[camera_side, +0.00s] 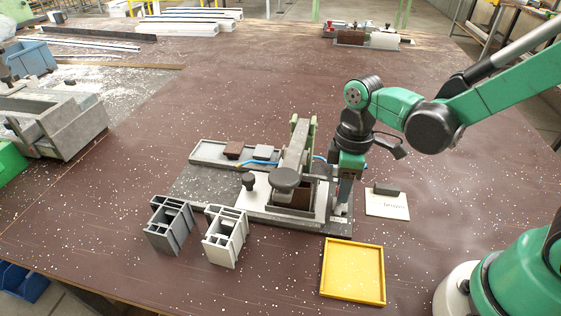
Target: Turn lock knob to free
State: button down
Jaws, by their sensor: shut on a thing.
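The clamp fixture (230,212) stands on a grey base in the middle of the bench. A brown block (296,200) shows in the clamp under the handwheel. My gripper (341,207) points down at the fixture's right edge, its fingers low by the base and shut on a small part there. I take this part for the lock knob; the fingers mostly hide it, so its turn position cannot be told.
A grey profile (168,226) and a white profile (225,238) stand at front left. A yellow tray (352,289) lies in front. A white card (386,206) lies right of my gripper. A grey vise (55,118) stands at far left.

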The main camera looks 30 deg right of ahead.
jog(key=shift+n, duration=0.7)
jog(key=c, duration=0.5)
grip_release()
jog(key=shift+c, duration=0.2)
jog(key=shift+r, duration=0.1)
jog(key=shift+w+r, duration=0.1)
jog(key=shift+r, duration=2.65)
